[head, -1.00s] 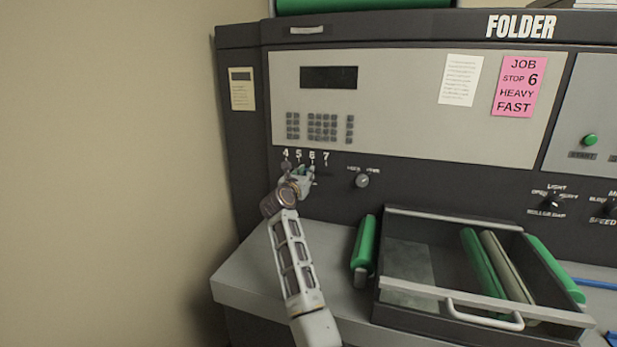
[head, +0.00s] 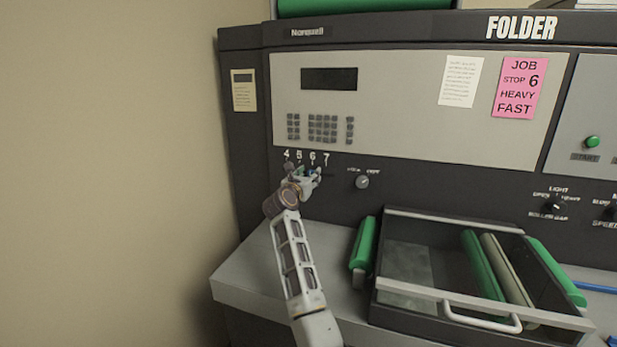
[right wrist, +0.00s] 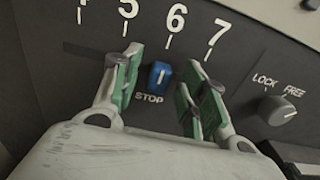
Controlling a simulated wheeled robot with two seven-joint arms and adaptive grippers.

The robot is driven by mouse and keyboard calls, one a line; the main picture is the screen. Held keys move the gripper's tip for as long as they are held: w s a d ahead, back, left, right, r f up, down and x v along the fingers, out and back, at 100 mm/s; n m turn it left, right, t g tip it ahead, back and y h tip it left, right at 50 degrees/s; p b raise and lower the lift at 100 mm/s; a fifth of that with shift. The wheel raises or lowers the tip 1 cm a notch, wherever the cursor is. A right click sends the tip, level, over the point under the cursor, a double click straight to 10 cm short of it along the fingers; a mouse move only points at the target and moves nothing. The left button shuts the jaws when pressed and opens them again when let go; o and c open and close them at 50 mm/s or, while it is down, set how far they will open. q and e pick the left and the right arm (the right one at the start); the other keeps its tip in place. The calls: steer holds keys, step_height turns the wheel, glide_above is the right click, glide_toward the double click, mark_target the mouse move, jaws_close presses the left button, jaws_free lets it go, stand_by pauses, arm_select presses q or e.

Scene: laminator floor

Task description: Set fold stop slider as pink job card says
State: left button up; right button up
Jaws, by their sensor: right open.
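The pink job card (head: 518,87) on the folder's panel reads JOB, STOP 6, HEAVY, FAST. The blue stop slider (right wrist: 160,76) sits below the scale marked 5, 6, 7 in the right wrist view. Its white line appears in line with the tick under 6. My right gripper (right wrist: 165,88) is open, with one green-padded finger on each side of the slider and visible gaps to both. In the head view my right gripper (head: 304,174) is at the scale and partly hides the slider. My left gripper is not in view.
A LOCK/FREE knob (right wrist: 280,110) is right of the scale; its white mark appears to point toward the FREE side. Below are a green roller (head: 363,243) and a tray (head: 405,298) with rollers on the grey ledge (head: 245,280). A wall is at left.

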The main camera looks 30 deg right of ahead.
steer(key=shift+r, duration=5)
